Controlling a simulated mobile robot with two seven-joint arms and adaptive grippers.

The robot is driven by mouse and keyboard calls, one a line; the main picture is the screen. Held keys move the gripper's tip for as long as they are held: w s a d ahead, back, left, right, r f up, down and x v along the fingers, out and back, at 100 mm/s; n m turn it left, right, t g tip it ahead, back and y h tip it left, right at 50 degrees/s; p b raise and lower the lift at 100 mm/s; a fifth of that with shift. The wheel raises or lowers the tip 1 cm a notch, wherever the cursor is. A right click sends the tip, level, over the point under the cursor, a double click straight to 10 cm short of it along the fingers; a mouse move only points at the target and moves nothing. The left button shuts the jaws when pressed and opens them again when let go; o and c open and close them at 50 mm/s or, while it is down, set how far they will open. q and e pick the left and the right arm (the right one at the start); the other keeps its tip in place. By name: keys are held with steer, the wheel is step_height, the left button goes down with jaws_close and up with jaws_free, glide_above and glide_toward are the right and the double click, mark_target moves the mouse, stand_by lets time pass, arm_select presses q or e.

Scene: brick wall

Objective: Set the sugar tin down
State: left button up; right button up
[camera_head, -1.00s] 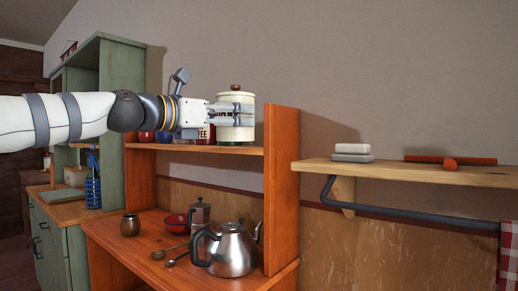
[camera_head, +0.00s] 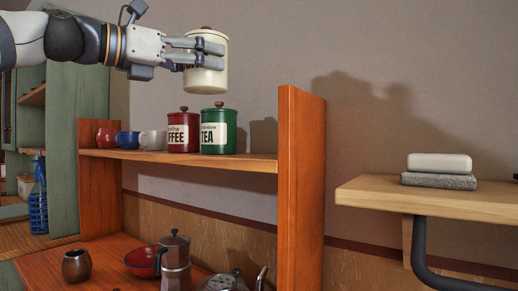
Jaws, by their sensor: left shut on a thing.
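The tin hangs upright in the air, clear above the upper shelf (camera_head: 255,162) of the orange rack. Below it on that shelf stand the red coffee tin (camera_head: 184,132) and the green tea tin (camera_head: 218,132), side by side. My right gripper does not show.
A white mug (camera_head: 152,141), a blue mug (camera_head: 127,140) and a red pot (camera_head: 105,134) stand left on the shelf. The rack's upright (camera_head: 300,180) bounds it on the right. Shelf right of the tea tin is bare.

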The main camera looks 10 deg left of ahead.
arm_select(q)
steer(key=w+d+f, duration=0.2)
steer(key=d+f, duration=0.1)
steer(key=w+d+f, duration=0.2)
steer(key=d, duration=0.1)
steer(key=w+d+f+b, duration=0.1)
steer(key=w+d+f, duration=0.1)
steer(key=d+f, duration=0.1)
steer(key=shift+w+d+f, duration=0.3)
steer(key=shift+d, duration=0.15)
steer(key=f, duration=0.3)
steer(key=shift+w+d+f, duration=0.25)
steer(key=shift+d+f, duration=0.05)
steer(key=shift+d, duration=0.05)
steer(key=shift+s, duration=0.1)
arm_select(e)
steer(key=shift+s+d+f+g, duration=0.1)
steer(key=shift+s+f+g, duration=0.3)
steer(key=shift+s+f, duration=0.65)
arm_select(q)
steer(key=shift+f, duration=0.1)
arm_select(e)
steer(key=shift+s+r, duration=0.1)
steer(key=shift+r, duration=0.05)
arm_select(q)
steer(key=o, duration=1.6)
steer(key=shift+c, duration=0.2)
